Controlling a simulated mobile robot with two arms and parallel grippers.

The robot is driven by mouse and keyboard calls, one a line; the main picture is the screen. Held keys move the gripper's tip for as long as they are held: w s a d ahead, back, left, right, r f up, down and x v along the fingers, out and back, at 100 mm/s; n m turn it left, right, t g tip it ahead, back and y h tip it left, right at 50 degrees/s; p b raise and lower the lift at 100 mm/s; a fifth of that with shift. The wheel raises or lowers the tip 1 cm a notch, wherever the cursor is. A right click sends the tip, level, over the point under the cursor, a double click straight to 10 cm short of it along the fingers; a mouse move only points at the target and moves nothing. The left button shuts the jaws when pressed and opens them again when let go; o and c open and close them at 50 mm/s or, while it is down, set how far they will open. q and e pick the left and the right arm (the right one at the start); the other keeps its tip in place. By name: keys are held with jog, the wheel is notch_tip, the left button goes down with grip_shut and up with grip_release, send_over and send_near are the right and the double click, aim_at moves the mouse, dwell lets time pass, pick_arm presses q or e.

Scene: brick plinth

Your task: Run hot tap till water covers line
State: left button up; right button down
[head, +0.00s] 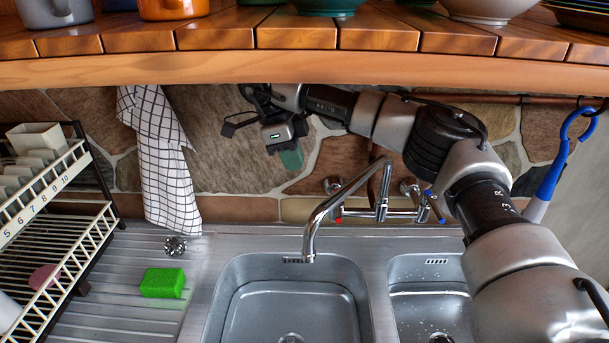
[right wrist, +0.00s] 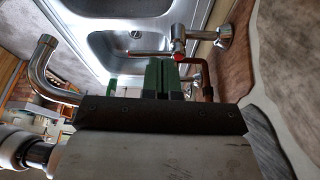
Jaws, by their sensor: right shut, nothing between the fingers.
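The chrome mixer tap (head: 382,190) stands behind the sink, with its curved spout (head: 322,210) over the left basin (head: 290,305). No stream shows under the spout, and I see no clear water level in that basin. The hot tap (head: 338,217) has a red mark and is left of the spout's base; it also shows in the right wrist view (right wrist: 178,57). The cold tap (head: 436,205) has a blue mark. My right gripper (head: 291,158) is shut and empty, up and left of the hot tap and apart from it. My left gripper is out of view.
A wooden shelf (head: 300,70) with mugs and bowls overhangs the top. A checked towel (head: 165,160) hangs on the left. A green sponge (head: 162,283) and a sink plug (head: 174,246) lie on the drainer. A dish rack (head: 60,235) stands far left. The right basin (head: 425,300) is partly hidden.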

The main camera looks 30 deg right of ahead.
aim_at(338, 207)
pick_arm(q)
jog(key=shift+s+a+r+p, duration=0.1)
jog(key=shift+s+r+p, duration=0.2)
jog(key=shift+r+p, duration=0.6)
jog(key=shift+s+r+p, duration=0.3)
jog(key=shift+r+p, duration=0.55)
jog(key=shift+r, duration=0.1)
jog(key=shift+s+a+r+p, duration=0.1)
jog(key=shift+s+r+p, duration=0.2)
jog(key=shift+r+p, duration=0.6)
pick_arm(e)
jog(key=s+d+f, duration=0.5)
jog(key=f, duration=0.3)
jog(key=shift+s+f, duration=0.2)
jog(key=shift+f, duration=0.05)
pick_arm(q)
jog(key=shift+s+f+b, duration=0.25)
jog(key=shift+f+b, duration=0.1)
pick_arm(e)
jog(key=shift+s+d+n, duration=0.35)
jog(key=shift+s+n, duration=0.15)
